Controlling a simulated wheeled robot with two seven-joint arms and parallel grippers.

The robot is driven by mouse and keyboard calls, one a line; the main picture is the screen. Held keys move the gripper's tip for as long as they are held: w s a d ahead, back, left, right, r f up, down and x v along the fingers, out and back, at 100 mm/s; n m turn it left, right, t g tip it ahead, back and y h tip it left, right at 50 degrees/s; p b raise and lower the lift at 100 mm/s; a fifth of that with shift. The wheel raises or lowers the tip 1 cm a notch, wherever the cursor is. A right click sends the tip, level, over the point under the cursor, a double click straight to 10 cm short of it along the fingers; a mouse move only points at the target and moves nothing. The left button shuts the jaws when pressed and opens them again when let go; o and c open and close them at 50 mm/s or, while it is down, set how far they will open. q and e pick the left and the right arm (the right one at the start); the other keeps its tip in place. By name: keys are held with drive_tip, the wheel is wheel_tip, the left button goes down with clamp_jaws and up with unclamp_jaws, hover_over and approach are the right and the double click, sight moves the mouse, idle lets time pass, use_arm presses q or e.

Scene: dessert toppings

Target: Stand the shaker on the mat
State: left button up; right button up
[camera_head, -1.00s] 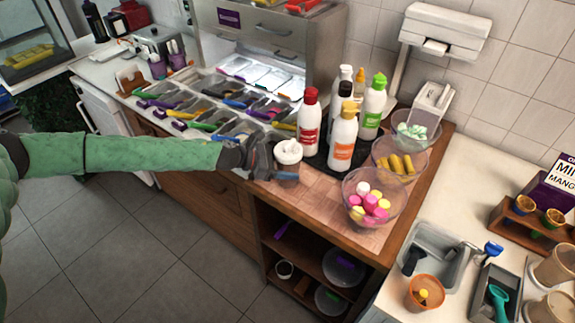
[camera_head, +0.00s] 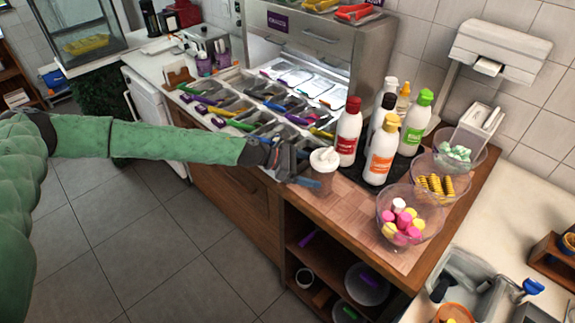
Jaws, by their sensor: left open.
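The shaker (camera_head: 322,172), with a white top and a brownish body, stands upright near the front edge of the wooden counter. My left gripper (camera_head: 304,170) is open just left of the shaker, with its fingers close to the body. I cannot tell whether they touch it. A dark mat (camera_head: 354,172) lies under the group of bottles, right of the shaker and apart from it. The bottles hide much of the mat. My right gripper is not in view.
A red-capped bottle (camera_head: 348,133), an orange-labelled bottle (camera_head: 381,152) and a green-capped bottle (camera_head: 416,125) stand on the mat. A glass bowl of colourful sweets (camera_head: 404,222) is to the right. Topping trays (camera_head: 262,118) lie behind left. Bare wooden counter lies in front of the mat.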

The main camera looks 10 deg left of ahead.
use_arm(q)
drive_tip(key=b+v, duration=0.2)
drive_tip(key=v, duration=0.6)
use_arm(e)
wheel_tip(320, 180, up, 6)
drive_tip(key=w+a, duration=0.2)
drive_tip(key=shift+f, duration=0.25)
use_arm(q)
drive_tip(key=shift+a+r, duration=0.1)
drive_tip(key=shift+a, duration=0.05)
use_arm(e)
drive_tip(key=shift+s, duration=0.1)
